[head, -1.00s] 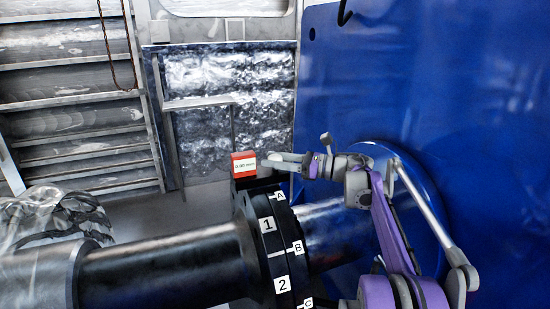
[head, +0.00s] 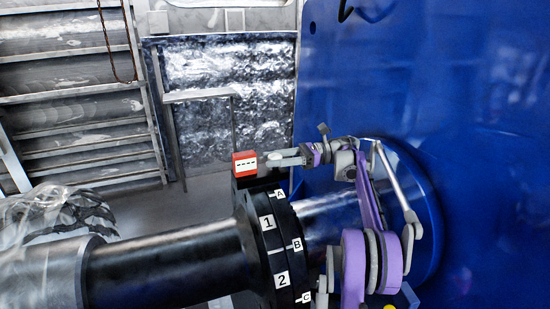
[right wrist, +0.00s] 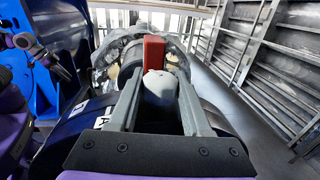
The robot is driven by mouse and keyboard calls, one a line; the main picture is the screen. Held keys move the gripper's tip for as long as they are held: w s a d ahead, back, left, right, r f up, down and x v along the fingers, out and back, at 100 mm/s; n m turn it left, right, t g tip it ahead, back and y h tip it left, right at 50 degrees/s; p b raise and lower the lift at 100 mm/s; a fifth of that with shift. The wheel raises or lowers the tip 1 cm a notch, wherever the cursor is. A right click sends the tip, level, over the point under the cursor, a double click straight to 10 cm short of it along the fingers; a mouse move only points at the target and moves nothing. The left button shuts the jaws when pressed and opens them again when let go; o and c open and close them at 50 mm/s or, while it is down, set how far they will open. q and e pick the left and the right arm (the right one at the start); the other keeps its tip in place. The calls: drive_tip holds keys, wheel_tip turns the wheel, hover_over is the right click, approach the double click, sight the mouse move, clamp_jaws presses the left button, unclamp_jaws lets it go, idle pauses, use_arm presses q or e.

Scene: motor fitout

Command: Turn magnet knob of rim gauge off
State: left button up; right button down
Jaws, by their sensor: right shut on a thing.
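The rim gauge (head: 244,165) is a small red box with a white display on top of the black flange (head: 262,222). Its display shows what looks like a row of dashes. My right gripper (head: 280,160) reaches it from the right and is shut on the grey magnet knob (head: 268,162) at its side. In the right wrist view the fingers hold the rounded knob (right wrist: 158,88), with the red gauge body (right wrist: 154,52) just beyond. What seems to be my left gripper (right wrist: 52,62) hangs apart at the left of that view; its jaws are unclear.
The dark shaft (head: 165,262) runs left from the flange, which carries white number and letter labels. A large blue wall (head: 460,130) stands close on the right. A clear plastic-wrapped thing (head: 45,215) lies at left. Louvred panels (head: 70,110) stand behind.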

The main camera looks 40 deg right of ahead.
drive_tip(key=shift+r, duration=0.1)
drive_tip(key=shift+c, duration=1.7)
unclamp_jaws()
drive_tip(key=shift+a, duration=0.1)
